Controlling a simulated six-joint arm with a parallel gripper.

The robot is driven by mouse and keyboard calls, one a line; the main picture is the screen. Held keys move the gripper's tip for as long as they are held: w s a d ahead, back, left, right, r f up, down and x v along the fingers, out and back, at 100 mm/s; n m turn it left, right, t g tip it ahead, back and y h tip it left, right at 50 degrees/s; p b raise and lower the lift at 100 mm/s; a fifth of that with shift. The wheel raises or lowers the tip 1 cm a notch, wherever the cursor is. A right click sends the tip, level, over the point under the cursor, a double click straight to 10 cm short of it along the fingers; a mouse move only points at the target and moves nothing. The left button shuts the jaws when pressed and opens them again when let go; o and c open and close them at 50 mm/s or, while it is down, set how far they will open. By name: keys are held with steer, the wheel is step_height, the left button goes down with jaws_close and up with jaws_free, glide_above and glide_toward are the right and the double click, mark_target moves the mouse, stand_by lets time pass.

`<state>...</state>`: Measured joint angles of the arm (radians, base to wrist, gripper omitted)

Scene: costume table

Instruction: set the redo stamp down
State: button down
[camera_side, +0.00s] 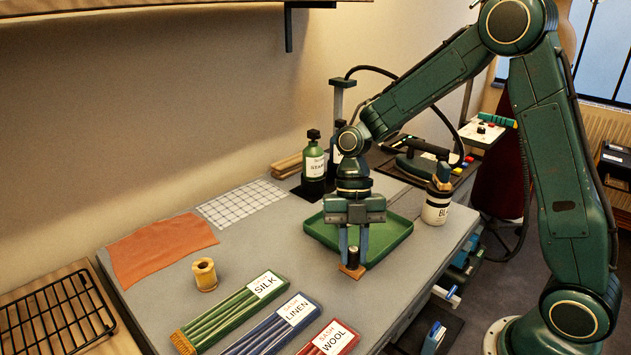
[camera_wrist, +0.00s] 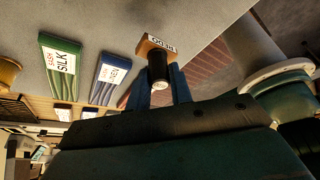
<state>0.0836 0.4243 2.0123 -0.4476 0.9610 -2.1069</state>
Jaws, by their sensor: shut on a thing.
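The redo stamp has a black handle and a small wooden base (camera_side: 352,271). My gripper (camera_side: 353,250) is shut on the handle, with its blue fingers pointing down. The stamp is upright, close above or on the grey table (camera_side: 265,255), just in front of the green tray (camera_side: 402,238); I cannot tell whether its base touches the table. In the wrist view, the stamp (camera_wrist: 153,45) shows its "REDO" label beyond the fingertips of my gripper (camera_wrist: 161,88).
Silk (camera_side: 230,312), linen (camera_side: 272,325) and wool (camera_side: 325,342) sash bundles lie at the front. A thread spool (camera_side: 205,275) and orange cloth (camera_side: 162,248) are left. A green bottle (camera_side: 313,163) and a "BL" jar (camera_side: 436,207) stand behind and right. Grey table lies bare between spool and stamp.

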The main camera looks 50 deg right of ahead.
mark_target(352, 266)
steer(key=shift+f, duration=2.15)
steer(key=shift+f, duration=0.1)
steer(key=c, duration=1.3)
jaws_free()
steer(key=shift+o, duration=0.2)
steer(key=v, duration=1.2)
steer(key=shift+s, duration=0.1)
